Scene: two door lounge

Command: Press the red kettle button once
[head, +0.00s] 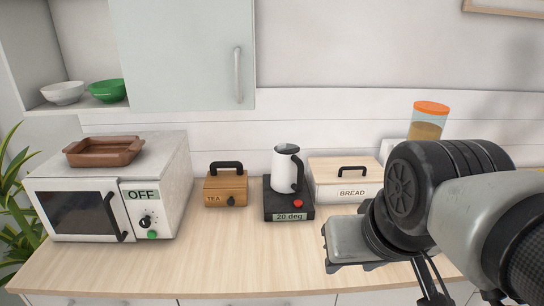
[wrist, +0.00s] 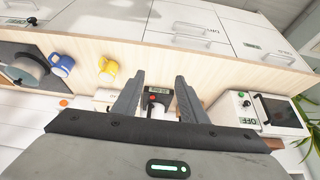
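The red kettle button (head: 298,203) sits at the front right of a black kettle base (head: 275,207). The base display reads "20 deg". A white kettle (head: 286,170) with a black handle stands upright on the base. My gripper (head: 345,245) is over the counter, to the right of and nearer than the base, and apart from it. In the wrist view my gripper (wrist: 160,98) is open, with nothing held between its fingers. The kettle base (wrist: 158,90) shows between the two fingers there, beyond them, partly hidden by the gripper body.
A white microwave (head: 85,207) reading "OFF" and a wooden tea box (head: 226,188) stand left of the kettle. A bread box (head: 345,180) stands to its right. Blue (wrist: 61,64) and yellow (wrist: 108,68) mugs show in the wrist view. The counter front (head: 240,260) is clear.

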